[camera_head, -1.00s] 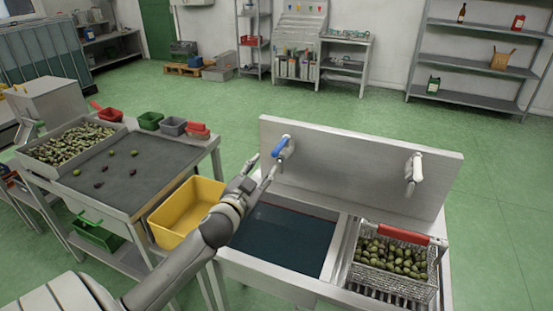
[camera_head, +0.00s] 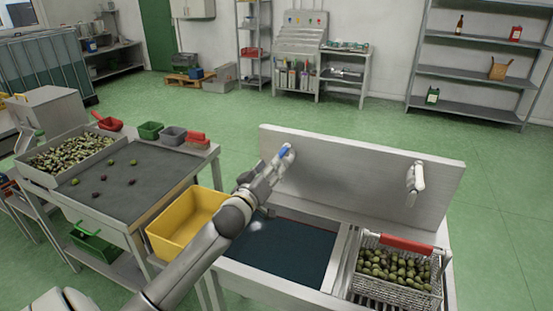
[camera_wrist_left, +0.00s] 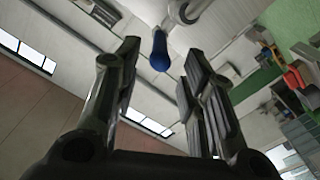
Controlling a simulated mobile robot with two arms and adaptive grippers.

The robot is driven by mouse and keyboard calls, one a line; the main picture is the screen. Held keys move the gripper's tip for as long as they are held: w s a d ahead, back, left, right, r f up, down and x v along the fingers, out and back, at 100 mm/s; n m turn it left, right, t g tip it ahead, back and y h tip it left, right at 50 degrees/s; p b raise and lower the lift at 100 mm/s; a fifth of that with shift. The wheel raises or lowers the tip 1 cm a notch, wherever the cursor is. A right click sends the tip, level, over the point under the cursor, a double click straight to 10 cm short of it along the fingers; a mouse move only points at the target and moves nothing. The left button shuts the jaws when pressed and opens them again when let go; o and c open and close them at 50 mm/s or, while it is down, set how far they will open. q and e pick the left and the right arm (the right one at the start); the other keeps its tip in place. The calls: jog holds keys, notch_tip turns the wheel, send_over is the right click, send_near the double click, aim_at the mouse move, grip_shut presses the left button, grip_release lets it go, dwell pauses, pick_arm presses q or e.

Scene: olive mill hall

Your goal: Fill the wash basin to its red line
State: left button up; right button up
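The wash basin (camera_head: 275,284) is the left bay of the steel sink. Dark blue water (camera_head: 300,248) stands in it, with a pale bright patch on the surface near my forearm. I cannot clearly make out the red line or the water's height against it. A tap with a blue lever (camera_head: 284,152) is on the back panel above. My left gripper (camera_head: 281,160) is at this lever. In the left wrist view the fingers are apart, and the blue lever (camera_wrist_left: 160,52) shows between and beyond their tips, apart from both. My right gripper is out of view.
A wire basket of olives (camera_head: 398,290) with a red handle stands right of the basin. A second, white tap (camera_head: 415,180) is above it. A yellow tub (camera_head: 165,238) and the sorting table (camera_head: 150,180) are left of the sink. Green floor is open behind.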

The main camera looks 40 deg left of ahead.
aim_at(281, 154)
pick_arm(q)
jog(key=shift+p+x, duration=0.35)
jog(key=shift+x, duration=2.35)
jog(key=shift+c, duration=0.4)
grip_shut()
